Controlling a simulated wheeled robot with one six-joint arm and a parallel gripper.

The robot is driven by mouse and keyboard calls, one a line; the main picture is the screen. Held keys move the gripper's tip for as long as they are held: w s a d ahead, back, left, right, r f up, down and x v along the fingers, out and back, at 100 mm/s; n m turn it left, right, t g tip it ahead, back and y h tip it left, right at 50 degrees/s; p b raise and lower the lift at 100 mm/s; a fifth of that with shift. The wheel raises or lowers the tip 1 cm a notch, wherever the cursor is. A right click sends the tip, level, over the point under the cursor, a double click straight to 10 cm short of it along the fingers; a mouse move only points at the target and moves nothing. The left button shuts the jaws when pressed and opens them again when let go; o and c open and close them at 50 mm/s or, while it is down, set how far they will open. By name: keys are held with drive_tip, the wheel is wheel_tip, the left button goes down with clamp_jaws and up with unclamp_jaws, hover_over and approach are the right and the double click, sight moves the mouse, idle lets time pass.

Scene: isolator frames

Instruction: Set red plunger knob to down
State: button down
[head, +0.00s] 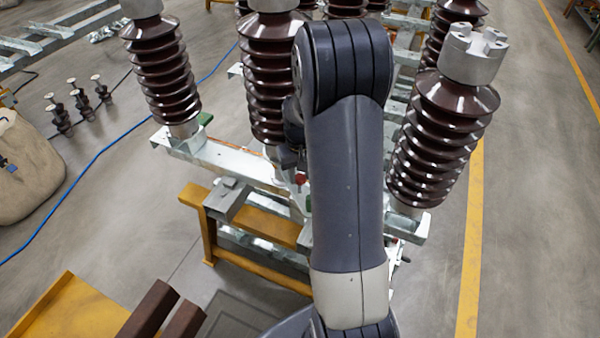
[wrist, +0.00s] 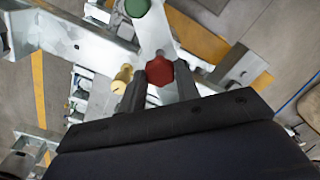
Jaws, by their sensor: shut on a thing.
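The red plunger knob (wrist: 160,72) is a faceted red knob in the middle of the wrist view, in front of a pale metal lever plate (wrist: 155,30). My gripper (wrist: 160,85) has its two dark fingers on either side of the knob and is shut on it. In the head view the red knob (head: 300,179) shows as a small red spot just left of my arm. My arm hides most of the area around it, and my gripper is mostly hidden there. How far up or down the knob sits I cannot tell.
A green knob (wrist: 137,7) is on the plate above the red one, and a brass fitting (wrist: 122,78) sits to the left. Brown ribbed insulators (head: 165,75) stand close around my arm, one at the right (head: 440,135). A yellow trestle (head: 265,228) supports the frame.

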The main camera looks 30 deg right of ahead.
sight(300, 177)
drive_tip(key=shift+f+b, duration=1.15)
drive_tip(key=shift+f, duration=0.15)
drive_tip(key=shift+s, duration=0.1)
drive_tip(key=c, duration=1)
unclamp_jaws()
drive_tip(key=shift+c, duration=0.2)
drive_tip(key=shift+r, duration=0.1)
wheel_tip(300, 177, up, 11)
drive_tip(key=shift+f+b, duration=0.15)
drive_tip(key=shift+b, duration=0.3)
drive_tip(key=shift+f, duration=0.15)
